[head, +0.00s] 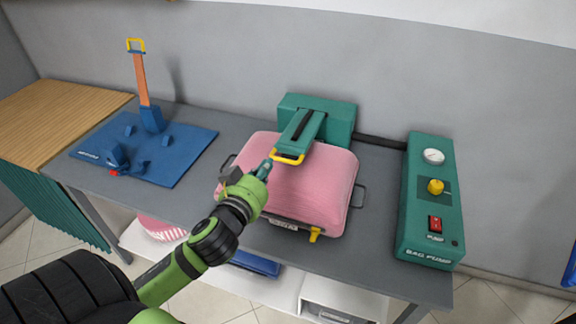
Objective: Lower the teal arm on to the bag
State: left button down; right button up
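The teal arm (301,130) reaches forward from a teal block (343,112) at the back of the table. Its yellow handle (289,159) lies over the back part of the pink bag (312,190). I cannot tell whether the arm touches the bag. The bag lies flat and looks full, with grey side handles and a yellow valve at its front. My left gripper (266,166) is above the bag's left part, with its fingertips just left of the yellow handle. Its finger gap is too small to tell. My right gripper is out of view.
A teal bag pump (425,225) with a gauge, yellow knob and red switch stands at the right, joined to the block by a dark hose. A blue board (185,160) with an upright orange lever (141,82) lies at the left. A wooden counter (45,120) is farther left.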

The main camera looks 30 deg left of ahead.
pick_arm(q)
jog(key=w+a+f, duration=0.1)
jog(key=w, duration=0.2)
jog(key=w+f+p, duration=0.1)
jog(key=w, duration=0.2)
jog(key=w+a+f+p, duration=0.1)
jog(key=w+f, duration=0.1)
jog(key=w, duration=0.1)
jog(key=shift+w+a+f, duration=0.1)
jog(key=shift+w+a, duration=0.1)
jog(key=shift+a, duration=0.15)
jog(key=shift+f, duration=0.3)
jog(key=shift+f+p, duration=0.25)
jog(key=shift+p, duration=0.05)
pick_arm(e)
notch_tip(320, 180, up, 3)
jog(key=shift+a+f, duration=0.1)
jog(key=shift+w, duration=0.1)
